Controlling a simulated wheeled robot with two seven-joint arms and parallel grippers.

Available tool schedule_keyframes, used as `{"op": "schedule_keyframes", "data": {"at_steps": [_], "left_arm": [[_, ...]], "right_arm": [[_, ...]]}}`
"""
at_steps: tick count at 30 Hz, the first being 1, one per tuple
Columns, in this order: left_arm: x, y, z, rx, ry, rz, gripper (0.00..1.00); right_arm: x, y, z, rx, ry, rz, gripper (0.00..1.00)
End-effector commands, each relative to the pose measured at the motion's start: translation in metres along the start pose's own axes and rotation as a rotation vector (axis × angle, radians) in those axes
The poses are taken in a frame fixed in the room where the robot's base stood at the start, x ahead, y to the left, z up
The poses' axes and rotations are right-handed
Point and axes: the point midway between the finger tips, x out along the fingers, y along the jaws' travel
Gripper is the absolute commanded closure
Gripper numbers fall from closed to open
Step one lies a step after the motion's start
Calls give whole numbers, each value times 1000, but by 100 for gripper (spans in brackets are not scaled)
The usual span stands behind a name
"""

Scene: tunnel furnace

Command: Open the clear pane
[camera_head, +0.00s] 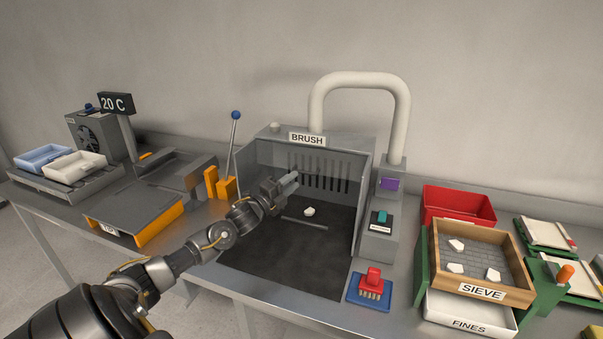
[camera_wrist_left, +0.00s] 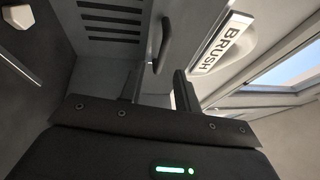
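The clear pane is hard to make out against the grey booth labelled BRUSH (camera_head: 366,190); I cannot tell its edges. A thin grey bar (camera_head: 304,223) runs across the front of the booth in the head view. In the left wrist view a dark bar handle (camera_wrist_left: 164,42) stands close beyond my fingertips, its near end in line with the gap between them. My left gripper (camera_head: 290,181) is at the booth's front; in the wrist view its fingers (camera_wrist_left: 160,78) are apart with nothing visibly clamped. Contact with the handle cannot be told. My right gripper is out of view.
A white lump (camera_head: 309,212) shows inside the booth. A blue-knobbed lever (camera_head: 236,115) and orange blocks (camera_head: 218,185) stand to its left. A switch box (camera_head: 381,222) stands at its right, with a red brush (camera_head: 372,282) in front. The wooden sieve (camera_head: 433,241) is further right.

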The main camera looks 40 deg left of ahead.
Motion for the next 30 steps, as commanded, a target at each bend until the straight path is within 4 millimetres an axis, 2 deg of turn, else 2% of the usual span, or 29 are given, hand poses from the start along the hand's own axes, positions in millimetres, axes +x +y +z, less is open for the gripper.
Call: {"op": "schedule_keyframes", "data": {"at_steps": [3, 9, 21, 29, 30], "left_arm": [[21, -3, 2, -1, -4, -1, 68], [42, -1, 2, 0, -4, 0, 68], [49, 1, 2, 1, -3, 2, 68], [48, 0, 2, 1, -3, 1, 100], [48, 1, 2, 1, -3, 2, 100]], "right_arm": [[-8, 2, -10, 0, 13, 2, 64], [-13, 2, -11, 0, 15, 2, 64], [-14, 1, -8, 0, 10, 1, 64], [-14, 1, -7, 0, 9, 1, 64], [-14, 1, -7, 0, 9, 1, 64]]}}
